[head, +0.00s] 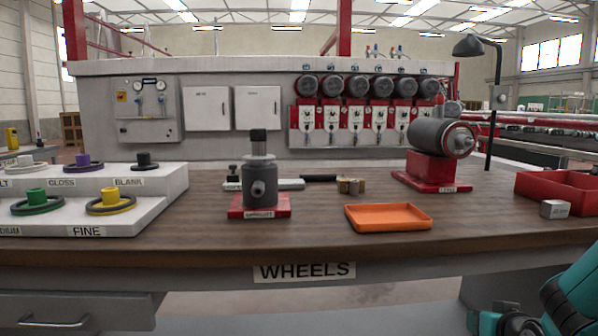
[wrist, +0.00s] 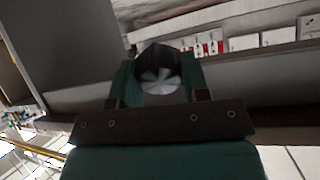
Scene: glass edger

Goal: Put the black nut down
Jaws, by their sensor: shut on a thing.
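The black nut (wrist: 157,56) shows in the wrist view as a dark, faceted piece with a pale patch below it. My gripper (wrist: 160,78) is shut on it, with one teal finger on each side. The nut is held clear of the bench, and I cannot make it out in the head view. In the head view, teal parts of my arm show at the lower right, in front of the bench. The orange tray (head: 390,227) lies empty near the bench's front edge.
A grey spindle unit (head: 260,185) stands mid-bench. A motor on a red base (head: 432,172) and a red bin (head: 562,190) are to the right. Stepped white racks (head: 150,212) with coloured wheels stand left. Wood around the orange tray is clear.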

